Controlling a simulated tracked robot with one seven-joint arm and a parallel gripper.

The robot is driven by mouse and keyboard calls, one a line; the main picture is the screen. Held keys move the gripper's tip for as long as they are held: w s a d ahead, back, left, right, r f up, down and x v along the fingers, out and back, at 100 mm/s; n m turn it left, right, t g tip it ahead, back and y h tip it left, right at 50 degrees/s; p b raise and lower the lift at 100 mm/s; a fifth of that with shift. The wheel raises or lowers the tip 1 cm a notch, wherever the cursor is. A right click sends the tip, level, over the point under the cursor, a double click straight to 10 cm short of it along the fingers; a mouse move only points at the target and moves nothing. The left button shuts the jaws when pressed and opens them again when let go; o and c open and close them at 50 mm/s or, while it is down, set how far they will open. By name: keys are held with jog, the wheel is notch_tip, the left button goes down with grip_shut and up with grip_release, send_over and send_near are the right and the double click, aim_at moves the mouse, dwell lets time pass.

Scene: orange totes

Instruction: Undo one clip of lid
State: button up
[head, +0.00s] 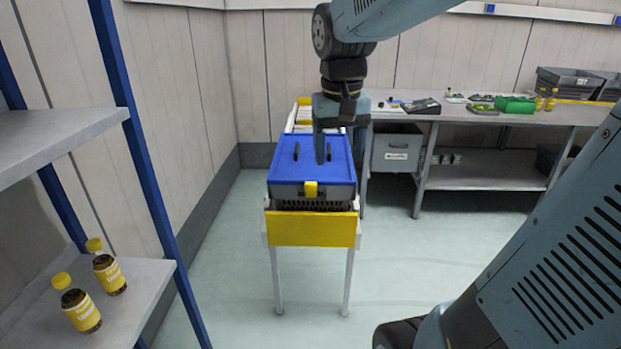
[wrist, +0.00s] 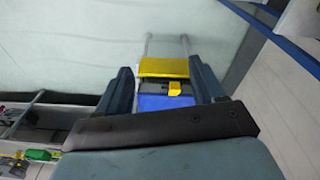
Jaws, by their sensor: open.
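A tote with a blue lid (head: 337,171) stands on a narrow stand in the middle of the head view. A yellow clip (head: 311,189) sits at the middle of the lid's near edge, over the grey front wall. My gripper (head: 322,150) points down above the lid; its exact height over it is hard to tell. In the wrist view my gripper (wrist: 162,78) is open and empty, with the yellow clip (wrist: 175,88) and a strip of the blue lid (wrist: 165,102) showing between the fingers. The lid's far part is hidden by my gripper in the wrist view.
The stand has a yellow front panel (head: 312,229). At left, a shelf with blue posts (head: 140,125) holds two bottles (head: 82,309). A long workbench (head: 490,117) with small items runs along the back right. The floor before the stand is clear.

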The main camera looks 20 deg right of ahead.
jog(key=s+t, duration=0.1)
jog(key=s, duration=0.2)
jog(key=s+d+t, duration=0.1)
jog(key=s, duration=0.1)
jog(key=s+d+t, duration=0.1)
jog(key=s+t, duration=0.1)
jog(key=s, duration=0.1)
jog(key=shift+s+f+n+y, duration=0.1)
jog(key=shift+s+n+y, duration=0.2)
jog(key=shift+n, duration=0.1)
jog(key=c, duration=0.5)
jog(key=shift+s+d+f, duration=0.1)
jog(key=shift+s+f, duration=0.05)
jog(key=shift+s, duration=0.25)
